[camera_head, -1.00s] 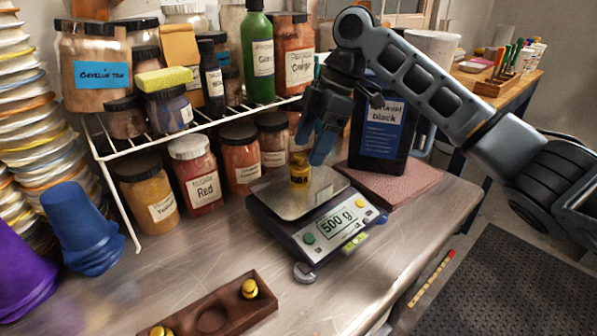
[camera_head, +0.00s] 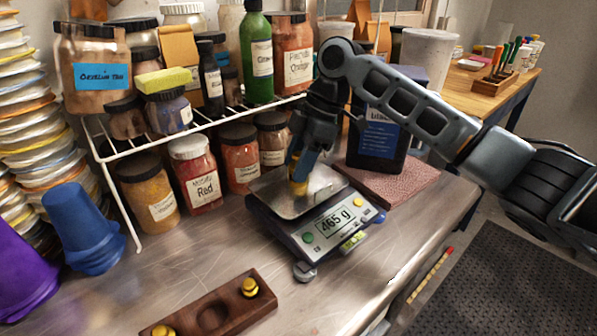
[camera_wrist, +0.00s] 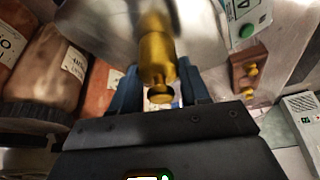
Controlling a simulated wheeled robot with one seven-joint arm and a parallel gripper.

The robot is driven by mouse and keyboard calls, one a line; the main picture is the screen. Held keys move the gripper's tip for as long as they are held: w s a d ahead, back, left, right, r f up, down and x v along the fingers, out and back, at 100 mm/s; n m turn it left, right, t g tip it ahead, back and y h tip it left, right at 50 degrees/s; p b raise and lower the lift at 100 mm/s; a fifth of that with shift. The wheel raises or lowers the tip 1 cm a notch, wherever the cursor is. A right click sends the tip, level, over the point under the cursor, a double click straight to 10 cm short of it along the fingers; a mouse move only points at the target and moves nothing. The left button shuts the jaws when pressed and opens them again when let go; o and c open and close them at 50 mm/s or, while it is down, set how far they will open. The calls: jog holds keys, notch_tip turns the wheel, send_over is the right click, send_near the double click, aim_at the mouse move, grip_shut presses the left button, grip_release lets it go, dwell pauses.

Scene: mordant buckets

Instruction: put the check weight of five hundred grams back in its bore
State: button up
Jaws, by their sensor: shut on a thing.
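The brass check weight (camera_head: 299,187) stands on the pan (camera_head: 322,193) of the scale, whose display (camera_head: 337,223) reads 465 g. My gripper (camera_head: 300,170) is over the pan and shut on the weight. In the wrist view the weight (camera_wrist: 157,58) is between the two blue fingers (camera_wrist: 158,90), its knob toward the camera. Whether its base still touches the pan is hard to see. The wooden weight block (camera_head: 225,312) is at the front, with an empty round bore (camera_head: 214,318) between two smaller brass weights (camera_head: 249,287) and (camera_head: 163,332).
A wire shelf (camera_head: 205,122) with jars stands behind the scale. Blue cups (camera_head: 82,230) are at left. The steel bench between scale and block is clear.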

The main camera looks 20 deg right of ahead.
aim_at(294, 154)
grip_shut()
jog(key=shift+r, duration=0.2)
jog(key=shift+r, duration=0.25)
notch_tip(294, 154, up, 4)
jog(key=shift+d+f+b, duration=0.1)
jog(key=shift+f+b, duration=0.1)
jog(key=shift+b, duration=0.2)
jog(key=s+d+r, duration=0.2)
jog(key=d+r, duration=0.1)
jog(key=d, duration=0.2)
jog(key=s+d+r+b, duration=0.1)
jog(key=s+d+r, duration=0.2)
jog(key=d, duration=0.2)
jog(key=shift+d+r, duration=0.15)
jog(key=shift+r, duration=0.15)
